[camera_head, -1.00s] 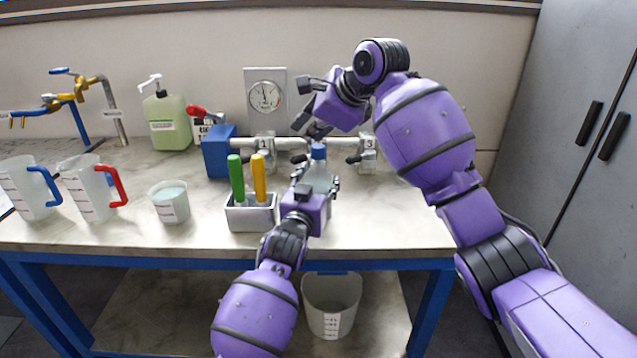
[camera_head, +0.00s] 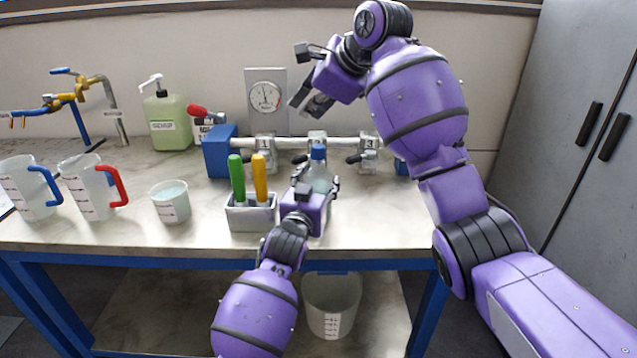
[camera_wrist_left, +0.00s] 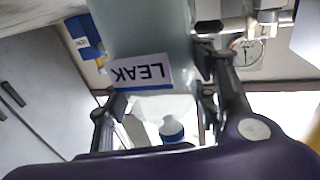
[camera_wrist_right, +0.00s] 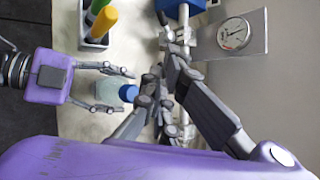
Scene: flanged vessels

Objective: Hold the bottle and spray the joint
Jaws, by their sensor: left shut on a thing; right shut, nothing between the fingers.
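My left gripper (camera_head: 320,186) is shut on a clear bottle (camera_head: 318,174) with a blue cap (camera_head: 318,152), held upright in front of the pipe. In the left wrist view the bottle (camera_wrist_left: 145,30) has a white LEAK label (camera_wrist_left: 140,73) between the fingers. The pipe (camera_head: 292,143) has flanged joints along it: one marked 1 (camera_head: 265,152), a middle one (camera_head: 317,137) partly hidden behind the bottle cap, and one marked 3 (camera_head: 369,150). My right gripper (camera_head: 308,104) is shut and empty, above and apart from the pipe and bottle.
A gauge (camera_head: 265,97) stands behind the pipe. A metal holder (camera_head: 250,217) with green and yellow handles is just left of the bottle. A beaker (camera_head: 170,202), two jugs (camera_head: 88,190) and a green pump bottle (camera_head: 167,122) stand further left. The right bench front is clear.

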